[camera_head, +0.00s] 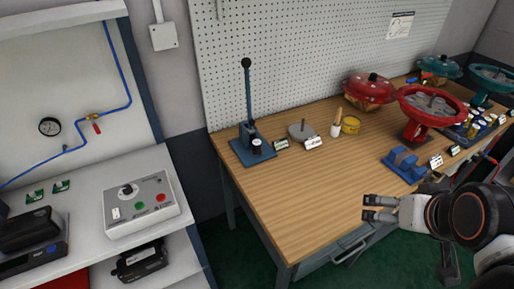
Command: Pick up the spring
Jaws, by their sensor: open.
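I cannot make out a spring for certain in the head view. Small parts stand in and around a dark blue tray (461,131) at the right of the wooden bench, too small to tell apart, and a spring could be among them. My gripper (366,207) is at the lower right, by the bench's front edge. Its two fingers point left and are apart, with nothing visible between them.
The wooden bench (290,200) has free room at its front left. On it are a blue lever press (253,146), a grey disc (301,131), a yellow ring (350,125), a red domed casing (370,89), a red actuator (430,104) and a blue cradle (404,165).

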